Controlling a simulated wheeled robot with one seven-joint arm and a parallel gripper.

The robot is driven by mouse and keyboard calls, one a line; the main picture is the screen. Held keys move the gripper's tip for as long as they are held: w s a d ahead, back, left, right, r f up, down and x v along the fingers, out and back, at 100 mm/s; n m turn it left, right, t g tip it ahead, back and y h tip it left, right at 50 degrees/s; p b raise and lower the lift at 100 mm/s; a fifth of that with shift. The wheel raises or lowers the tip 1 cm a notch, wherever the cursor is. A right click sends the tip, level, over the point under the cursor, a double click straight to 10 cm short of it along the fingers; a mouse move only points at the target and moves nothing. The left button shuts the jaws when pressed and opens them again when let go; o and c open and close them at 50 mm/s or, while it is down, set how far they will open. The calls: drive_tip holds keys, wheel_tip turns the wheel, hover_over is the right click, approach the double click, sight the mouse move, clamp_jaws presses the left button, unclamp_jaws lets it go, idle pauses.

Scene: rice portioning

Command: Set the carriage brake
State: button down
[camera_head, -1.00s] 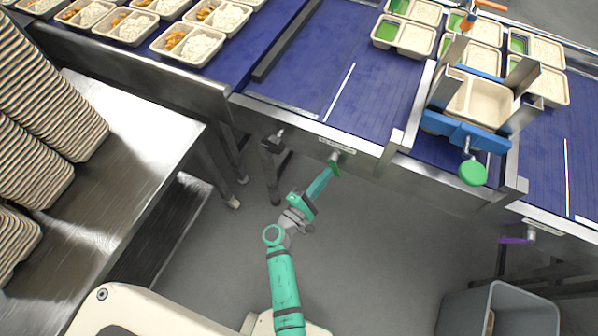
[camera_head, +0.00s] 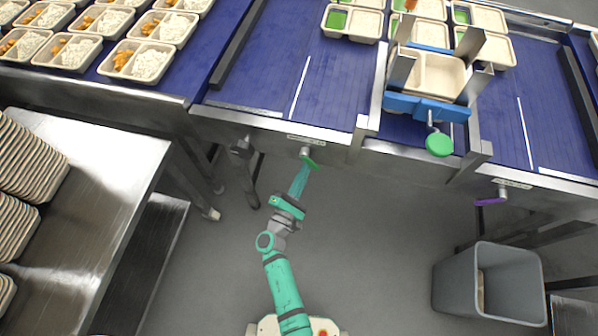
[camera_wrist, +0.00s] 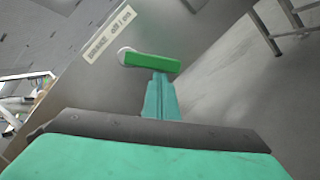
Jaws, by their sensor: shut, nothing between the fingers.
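A green lever (camera_head: 311,163) sits on a short pivot on the front rail of the conveyor, under a small label plate (camera_head: 306,140). In the wrist view the green lever (camera_wrist: 152,62) lies nearly across the picture, beside a label that seems to read BRAKE with off and on. My gripper (camera_head: 304,170) is shut and empty, with its tips at the lever from below. In the wrist view the tips (camera_wrist: 160,76) meet or nearly meet the lever's underside; contact is unclear. The carriage (camera_head: 425,108), a metal frame with a blue bar and green knob (camera_head: 439,145), stands over the belt to the right.
A purple lever (camera_head: 490,201) hangs on the rail farther right. A grey bin (camera_head: 450,285) stands on the floor at the right. A steel table (camera_head: 100,150) with stacked trays is at the left. Filled trays (camera_head: 150,62) ride the belt. The floor between is clear.

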drive_tip(key=s+a+f, duration=0.3)
drive_tip(key=s+a, duration=0.3)
drive_tip(key=s, duration=0.3)
drive_tip(key=shift+a+f, duration=0.35)
drive_tip(key=shift+a, duration=0.05)
drive_tip(key=shift+w, duration=0.15)
idle(0.4)
